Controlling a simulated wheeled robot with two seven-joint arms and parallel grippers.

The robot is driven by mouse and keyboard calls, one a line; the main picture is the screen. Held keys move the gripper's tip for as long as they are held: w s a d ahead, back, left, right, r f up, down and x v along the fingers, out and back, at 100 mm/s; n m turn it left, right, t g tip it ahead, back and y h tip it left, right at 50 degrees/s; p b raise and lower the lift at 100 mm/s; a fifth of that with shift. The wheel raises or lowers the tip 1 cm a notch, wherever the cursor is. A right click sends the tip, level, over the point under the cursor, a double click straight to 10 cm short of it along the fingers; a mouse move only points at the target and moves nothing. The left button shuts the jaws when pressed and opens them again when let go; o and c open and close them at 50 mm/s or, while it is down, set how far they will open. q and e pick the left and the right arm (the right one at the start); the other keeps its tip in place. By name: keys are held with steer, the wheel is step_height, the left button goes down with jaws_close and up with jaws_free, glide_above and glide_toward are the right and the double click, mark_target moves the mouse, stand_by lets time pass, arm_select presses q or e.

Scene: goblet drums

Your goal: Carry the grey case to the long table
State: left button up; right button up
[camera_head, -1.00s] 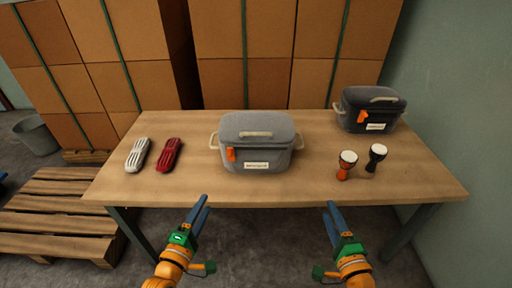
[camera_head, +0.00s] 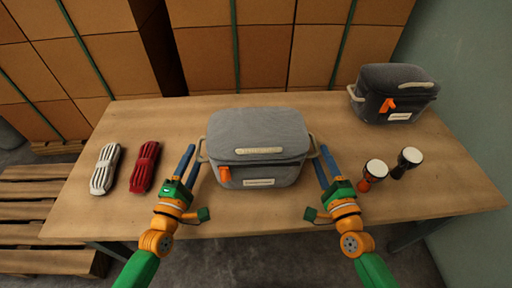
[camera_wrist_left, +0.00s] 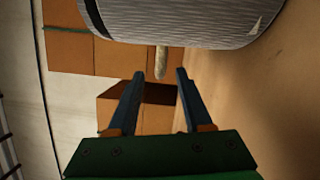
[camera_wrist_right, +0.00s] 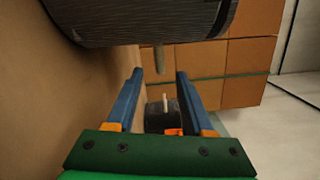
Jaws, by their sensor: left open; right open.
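The grey case (camera_head: 258,140) stands upright on the wooden table, with a pale handle on its lid, an orange tag and a white label on its front, and a pale loop handle at each side. My left gripper (camera_head: 189,164) is open and empty just left of the case. In the left wrist view the left side handle (camera_wrist_left: 161,60) lies ahead of the open fingers (camera_wrist_left: 160,74). My right gripper (camera_head: 322,166) is open and empty just right of the case. In the right wrist view the right side handle (camera_wrist_right: 159,60) lies ahead of the open fingers (camera_wrist_right: 160,74).
A darker case (camera_head: 394,93) stands at the table's back right. A white item (camera_head: 105,168) and a red item (camera_head: 145,166) lie at left. Stacked cartons (camera_head: 265,55) rise behind the table (camera_head: 440,190).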

mark_target(202, 138)
arm_select(q)
steer(key=x, duration=0.7)
steer(key=shift+w, duration=0.1)
arm_select(e)
steer(key=w, duration=0.3)
steer(key=w+a, duration=0.1)
steer(key=w, duration=0.3)
steer(key=shift+a, duration=0.2)
arm_select(q)
jaws_close()
arm_select(e)
jaws_close()
arm_select(q)
steer(key=shift+r, duration=0.15)
